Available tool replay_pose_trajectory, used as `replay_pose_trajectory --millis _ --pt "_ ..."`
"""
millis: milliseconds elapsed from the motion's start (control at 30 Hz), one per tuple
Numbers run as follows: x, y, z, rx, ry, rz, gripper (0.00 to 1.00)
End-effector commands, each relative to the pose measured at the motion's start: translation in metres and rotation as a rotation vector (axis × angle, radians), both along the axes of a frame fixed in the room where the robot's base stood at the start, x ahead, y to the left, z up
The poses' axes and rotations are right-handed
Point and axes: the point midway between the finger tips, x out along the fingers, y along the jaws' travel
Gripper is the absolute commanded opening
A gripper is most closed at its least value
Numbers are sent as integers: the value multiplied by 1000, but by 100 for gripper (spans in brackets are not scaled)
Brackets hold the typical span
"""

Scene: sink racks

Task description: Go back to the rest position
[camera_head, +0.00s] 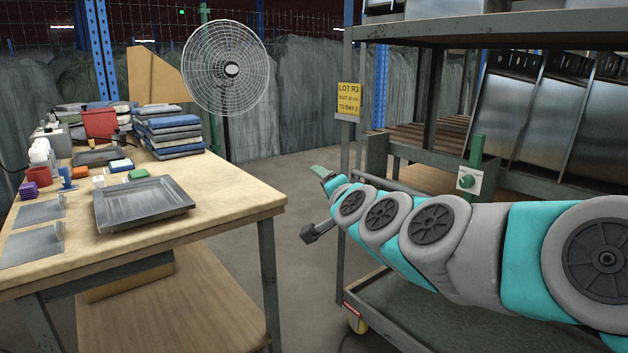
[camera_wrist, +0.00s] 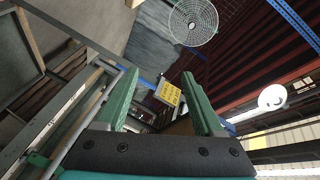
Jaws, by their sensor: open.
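My gripper (camera_wrist: 161,78) shows in the wrist view as two green fingers held wide apart with nothing gripped between them. The yellow lot sign shows beyond the gap. In the head view my teal and grey arm reaches in from the right across the front of the rack. Its far end (camera_head: 321,173) is in the free space between the table and the rack, partly hidden by the arm links.
A wooden workbench (camera_head: 240,197) at left bears a metal sink panel (camera_head: 143,203), folded cloths (camera_head: 172,135) and small items. A fan (camera_head: 226,70) stands behind it. The rack (camera_head: 490,30) at right holds metal sinks (camera_head: 505,110) and carries a yellow sign (camera_head: 348,99). Floor between is clear.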

Motion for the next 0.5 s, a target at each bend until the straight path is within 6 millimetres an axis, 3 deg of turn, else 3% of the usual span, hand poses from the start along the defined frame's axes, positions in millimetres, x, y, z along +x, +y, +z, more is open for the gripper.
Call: replay_pose_trajectory --millis 100,267,367,500 --pt "-42 23 -41 -179 109 160 69" --pt "-110 28 -108 -421 296 354 69" --pt "-160 15 -154 -562 440 458 69" --pt "-233 -20 -208 -723 663 578 69"
